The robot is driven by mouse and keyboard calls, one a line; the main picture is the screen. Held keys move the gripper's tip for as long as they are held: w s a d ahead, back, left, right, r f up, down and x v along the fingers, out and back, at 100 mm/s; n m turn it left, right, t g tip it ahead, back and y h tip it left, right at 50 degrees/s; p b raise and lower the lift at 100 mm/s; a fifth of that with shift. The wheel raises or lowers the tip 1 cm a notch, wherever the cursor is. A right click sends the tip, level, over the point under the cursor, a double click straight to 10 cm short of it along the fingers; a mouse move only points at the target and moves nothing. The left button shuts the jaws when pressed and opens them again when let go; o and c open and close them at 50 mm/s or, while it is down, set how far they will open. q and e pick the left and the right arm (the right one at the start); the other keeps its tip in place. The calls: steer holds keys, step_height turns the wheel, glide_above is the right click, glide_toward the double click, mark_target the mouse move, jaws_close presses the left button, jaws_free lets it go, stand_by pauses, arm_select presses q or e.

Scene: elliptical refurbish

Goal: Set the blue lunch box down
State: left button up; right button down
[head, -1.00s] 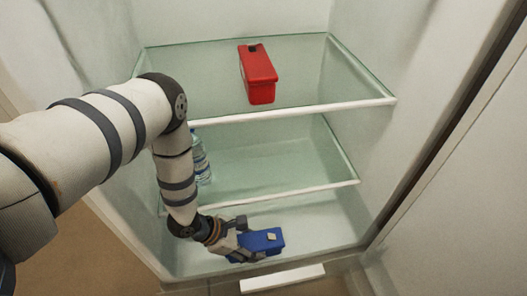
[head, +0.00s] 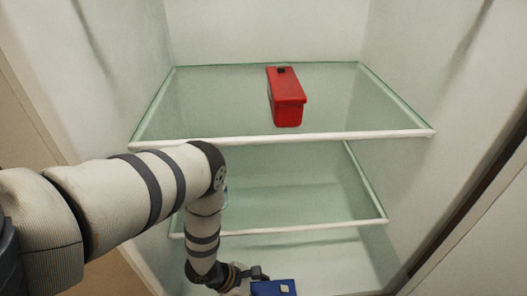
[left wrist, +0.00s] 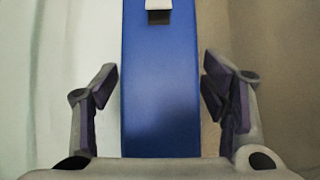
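The blue lunch box (head: 271,290) is at the bottom of the head view, cut off by the picture's edge. It has a pale latch on top. In the left wrist view the blue lunch box (left wrist: 160,90) runs lengthwise between the two fingers of my left gripper (left wrist: 160,80). In the head view my left gripper (head: 250,281) is low in the cabinet, below the middle shelf. Whether the box touches the floor of the cabinet is hidden. My right gripper is not in view.
A red lunch box (head: 287,103) stands on the upper glass shelf (head: 210,110). The middle glass shelf (head: 310,207) is mostly bare. A bottle on it is largely behind my arm. The white cabinet floor (head: 335,262) is clear to the right of the box.

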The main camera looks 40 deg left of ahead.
mark_target(259, 292)
arm_select(q)
steer(key=shift+r+p, duration=0.3)
steer(key=shift+r, duration=0.1)
steer(key=p+v, duration=0.2)
steer(key=v, duration=0.4)
steer(key=shift+a+r, duration=0.15)
steer(key=shift+r, duration=0.05)
steer(key=shift+s+a+r, duration=0.2)
steer(key=shift+s, duration=0.15)
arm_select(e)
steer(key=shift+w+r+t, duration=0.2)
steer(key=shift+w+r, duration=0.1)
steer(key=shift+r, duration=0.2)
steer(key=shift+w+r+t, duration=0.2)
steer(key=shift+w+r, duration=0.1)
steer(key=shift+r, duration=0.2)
